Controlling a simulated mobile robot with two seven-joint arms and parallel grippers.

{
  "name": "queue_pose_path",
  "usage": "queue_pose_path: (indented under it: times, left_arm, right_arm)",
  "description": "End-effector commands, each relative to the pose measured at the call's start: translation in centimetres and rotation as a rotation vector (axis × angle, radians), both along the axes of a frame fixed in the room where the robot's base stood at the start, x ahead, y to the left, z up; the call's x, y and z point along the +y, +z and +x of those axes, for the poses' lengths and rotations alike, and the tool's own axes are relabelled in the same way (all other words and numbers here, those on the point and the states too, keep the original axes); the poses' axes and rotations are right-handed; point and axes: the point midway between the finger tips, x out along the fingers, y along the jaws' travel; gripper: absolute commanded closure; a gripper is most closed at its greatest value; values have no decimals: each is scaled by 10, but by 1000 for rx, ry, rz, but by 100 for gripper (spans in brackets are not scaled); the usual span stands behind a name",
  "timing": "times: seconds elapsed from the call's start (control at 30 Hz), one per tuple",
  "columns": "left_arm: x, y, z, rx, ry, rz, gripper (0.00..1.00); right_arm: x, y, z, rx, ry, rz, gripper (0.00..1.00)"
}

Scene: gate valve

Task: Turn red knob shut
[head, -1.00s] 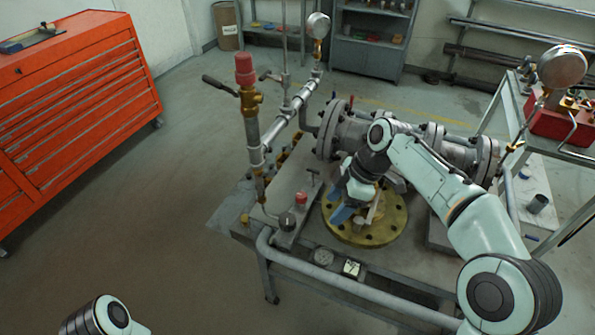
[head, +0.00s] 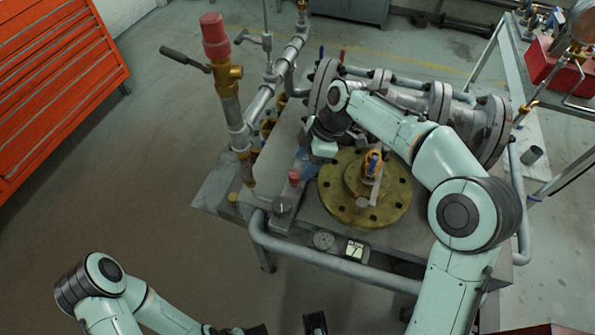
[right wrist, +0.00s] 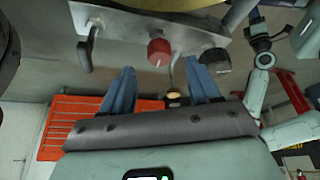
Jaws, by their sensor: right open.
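The red knob (head: 294,176) sits on a narrow grey plate at the left of the bench top, beside a black knob (head: 282,205). My right gripper (head: 303,158) is just behind the red knob, its blue fingers partly hidden by the wrist. In the right wrist view the red knob (right wrist: 159,51) lies ahead of the gap between the open blue fingers (right wrist: 160,88), apart from both. The black knob (right wrist: 215,60) is right of it, near the right finger. A lever (right wrist: 87,46) is left of it. Dark parts at the head view's bottom edge appear to be my left gripper (head: 285,328), mostly cut off.
A round yellow flange (head: 335,205) stands right of the plate, with a brass fitting on it. A tall pipe with a red cap (head: 214,30) and a side handle rises at the left. A grey rail (head: 340,277) runs along the bench front. Floor is clear at left.

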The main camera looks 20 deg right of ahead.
Motion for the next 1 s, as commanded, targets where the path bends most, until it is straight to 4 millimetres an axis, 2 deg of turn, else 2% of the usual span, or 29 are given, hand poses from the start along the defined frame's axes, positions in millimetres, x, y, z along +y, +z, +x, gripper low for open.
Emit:
queue_pose_path:
  times: [0.1,0.3,0.67,0.83,0.87,1.0]
  left_arm:
    - [0,-3,1,-4,0,0,57]
    - [0,-4,2,-8,2,1,57]
    - [0,-4,2,-10,1,2,57]
    - [0,-5,2,-10,2,2,57]
    - [0,-5,2,-10,2,2,57]
    - [0,-5,2,-10,2,2,57]
  right_arm:
    - [9,-21,0,3,1,0,39]
    - [16,-40,2,0,0,0,39]
    - [18,-45,2,-1,0,0,39]
    - [18,-44,2,-1,0,0,91]
    - [18,-44,2,-1,0,0,95]
    - [18,-44,2,-1,-3,0,95]
